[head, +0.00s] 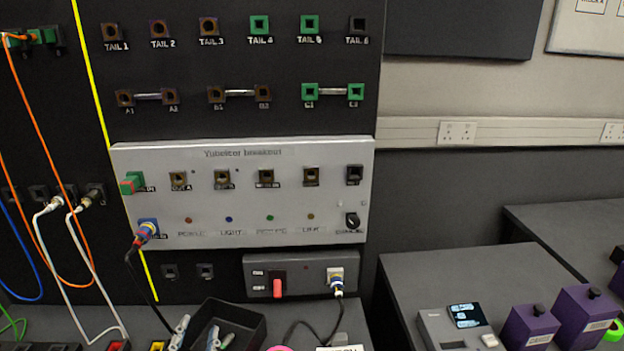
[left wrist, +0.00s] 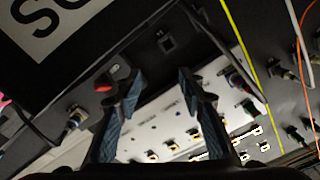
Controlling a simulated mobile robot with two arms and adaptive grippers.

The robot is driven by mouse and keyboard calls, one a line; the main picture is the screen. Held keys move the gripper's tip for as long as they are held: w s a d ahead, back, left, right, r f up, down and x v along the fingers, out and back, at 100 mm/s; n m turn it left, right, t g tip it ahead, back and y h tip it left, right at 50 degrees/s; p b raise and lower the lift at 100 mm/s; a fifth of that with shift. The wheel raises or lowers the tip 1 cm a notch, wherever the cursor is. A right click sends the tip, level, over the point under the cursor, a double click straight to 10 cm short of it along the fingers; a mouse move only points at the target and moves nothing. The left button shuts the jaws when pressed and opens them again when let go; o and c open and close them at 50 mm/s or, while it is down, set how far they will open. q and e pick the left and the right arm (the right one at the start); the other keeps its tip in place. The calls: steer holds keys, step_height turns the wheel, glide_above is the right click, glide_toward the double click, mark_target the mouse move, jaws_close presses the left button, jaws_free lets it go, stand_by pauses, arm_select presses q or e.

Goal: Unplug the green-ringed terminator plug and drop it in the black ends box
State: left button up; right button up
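A green plug-like piece with a reddish face (head: 132,183) sits in the upper left port of the grey breakout panel; I cannot make out a separate ring on it. Its green also shows in the left wrist view (left wrist: 250,107). A black open-topped box (head: 250,322) stands on the bench below the panel; I see no name on it. My left gripper (head: 198,328) shows at the bottom edge of the head view by this box, with pale fingers. In the left wrist view its fingers (left wrist: 160,88) are apart with nothing between them. My right gripper is out of view.
A black cable plug (head: 146,230) sits in the blue port just below the green piece. White and orange cables hang at the left. Purple boxes (head: 530,327) stand at the right.

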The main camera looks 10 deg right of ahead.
arm_select(q)
steer(key=s, duration=0.9)
steer(key=shift+a, duration=0.15)
